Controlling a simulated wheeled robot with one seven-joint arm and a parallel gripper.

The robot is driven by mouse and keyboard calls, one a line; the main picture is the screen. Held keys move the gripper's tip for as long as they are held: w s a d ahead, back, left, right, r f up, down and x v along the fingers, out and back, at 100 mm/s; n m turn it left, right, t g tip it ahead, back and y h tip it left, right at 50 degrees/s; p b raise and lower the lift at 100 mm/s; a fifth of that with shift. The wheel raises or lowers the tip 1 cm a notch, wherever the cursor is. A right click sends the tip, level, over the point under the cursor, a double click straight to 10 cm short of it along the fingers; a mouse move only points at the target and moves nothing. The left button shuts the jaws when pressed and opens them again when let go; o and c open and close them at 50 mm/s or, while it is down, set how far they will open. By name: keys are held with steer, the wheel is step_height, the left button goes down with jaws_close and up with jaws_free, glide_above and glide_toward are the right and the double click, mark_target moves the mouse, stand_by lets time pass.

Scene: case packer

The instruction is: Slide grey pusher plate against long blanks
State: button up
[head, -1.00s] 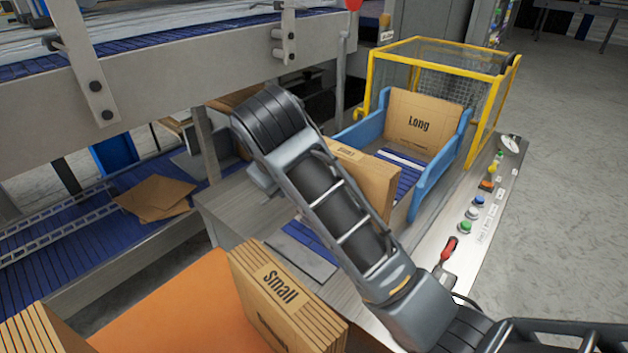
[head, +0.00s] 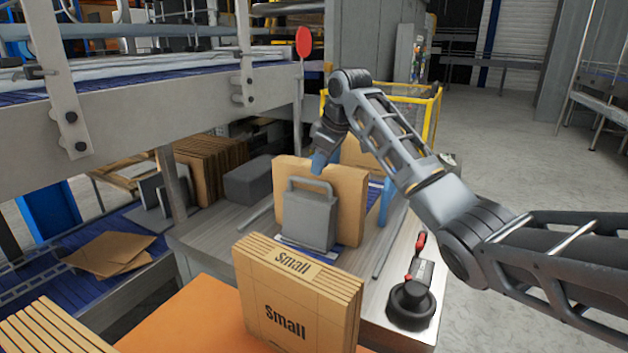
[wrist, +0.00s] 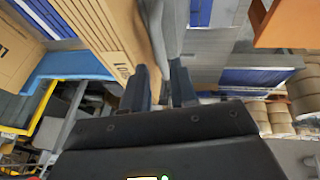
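The grey pusher plate (head: 308,222) stands upright with a loop handle on top, in front of the long blanks (head: 351,205). Plate and blanks look close; I cannot tell whether they touch. In the wrist view the long blanks (wrist: 105,28) stand left of the grey plate (wrist: 169,25). My gripper (head: 322,158) is above the plate's handle and the blanks' top edge; its fingertips are hard to make out in the head view. In the wrist view my gripper (wrist: 162,80) has its fingers apart, with grey plate or handle between or just beyond them.
A stack of small blanks (head: 290,308) stands on the orange surface (head: 190,315) in front. A grey block (head: 250,182) lies left of the plate. A red-handled tool (head: 420,255) and black round base are at right. The yellow guard frame (head: 433,112) is behind.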

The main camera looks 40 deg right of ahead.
mark_target(314, 181)
steer(key=shift+x, duration=2.5)
jaws_close()
